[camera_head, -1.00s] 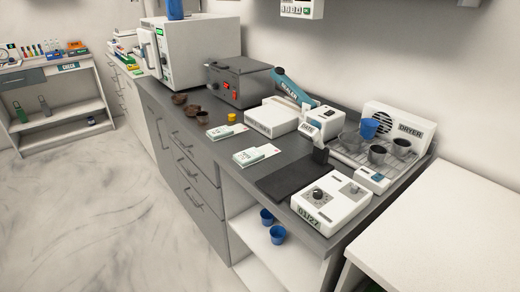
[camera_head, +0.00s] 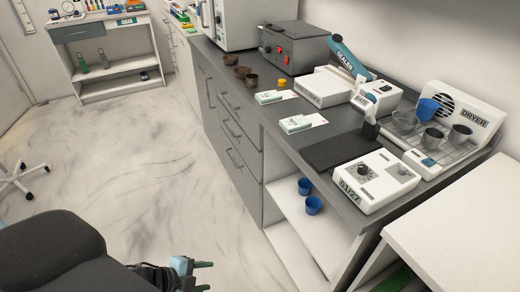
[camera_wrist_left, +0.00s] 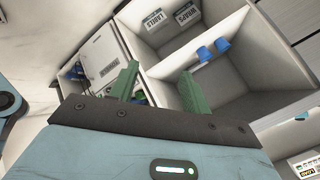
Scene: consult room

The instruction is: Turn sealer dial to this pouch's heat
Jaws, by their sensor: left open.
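The sealer (camera_head: 322,87) is a flat white box with a raised blue arm (camera_head: 343,55) lettered SEALER, on the dark counter; I cannot make out a dial on it. A white unit (camera_head: 385,185) marked 01/27 at the counter's front has a black knob (camera_head: 363,170). White-and-green packets, one nearer (camera_head: 295,124) and one farther (camera_head: 268,97), lie before the sealer; their print is too small to read. My left gripper (camera_head: 204,277) is open and empty, low over the floor, well away from the counter. Its green fingers (camera_wrist_left: 160,72) show in the left wrist view. My right gripper is out of view.
A dryer (camera_head: 478,112) with cups stands at the right, beside a DATE box (camera_head: 375,97). A black mat (camera_head: 340,149) lies before them. Blue cups (camera_head: 313,205) sit on the open shelf below. The floor left of the cabinets is clear, except a wheeled chair (camera_head: 18,178).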

